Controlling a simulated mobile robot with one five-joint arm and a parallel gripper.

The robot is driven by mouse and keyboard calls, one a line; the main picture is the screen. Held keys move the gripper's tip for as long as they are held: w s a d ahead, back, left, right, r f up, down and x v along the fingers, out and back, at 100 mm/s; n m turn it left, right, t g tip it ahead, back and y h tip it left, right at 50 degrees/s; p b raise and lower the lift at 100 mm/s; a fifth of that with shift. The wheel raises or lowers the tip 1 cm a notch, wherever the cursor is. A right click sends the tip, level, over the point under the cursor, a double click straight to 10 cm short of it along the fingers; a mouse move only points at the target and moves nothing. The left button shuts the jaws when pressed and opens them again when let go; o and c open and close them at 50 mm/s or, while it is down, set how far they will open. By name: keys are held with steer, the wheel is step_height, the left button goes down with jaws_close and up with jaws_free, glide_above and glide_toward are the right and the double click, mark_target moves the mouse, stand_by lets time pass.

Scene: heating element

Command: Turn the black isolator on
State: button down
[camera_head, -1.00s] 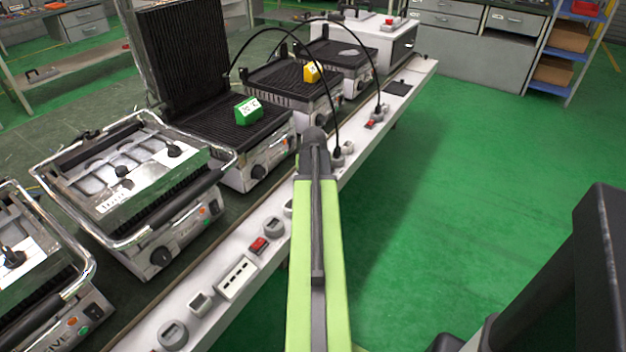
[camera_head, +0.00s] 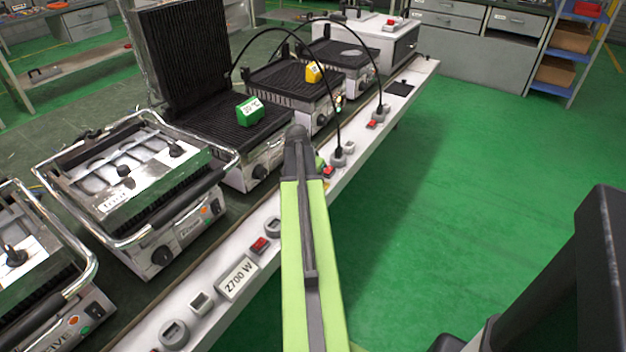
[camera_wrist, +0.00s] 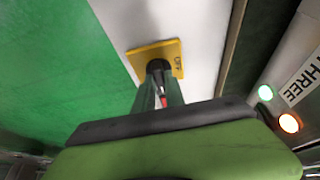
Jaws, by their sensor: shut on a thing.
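The black isolator (camera_wrist: 157,66) is a black knob on a yellow square plate (camera_wrist: 174,50), mounted on the white strip in the wrist view. My gripper (camera_wrist: 160,80) is shut on the black knob, its two fingers pointing at the plate and partly covering the knob. In the head view my arm hides the isolator and the fingertips. A display (camera_head: 238,278) on the white strip reads 2700 W. Beside a label reading THREE, a green light (camera_wrist: 265,92) and an orange light (camera_wrist: 289,123) glow in the wrist view.
Several contact grills stand along the bench, including a closed one (camera_head: 130,180) at left. Black cables (camera_head: 335,110) arch over to sockets on the white strip (camera_head: 395,105). A red switch (camera_head: 259,245) sits near the display. The green floor (camera_head: 480,190) at right is clear.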

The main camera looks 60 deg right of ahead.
stand_by(0.3)
steer(key=c, duration=1.4)
jaws_free()
steer(key=shift+r, duration=0.1)
steer(key=p+v, duration=1.6)
steer(key=v, duration=0.1)
steer(key=shift+r, duration=0.1)
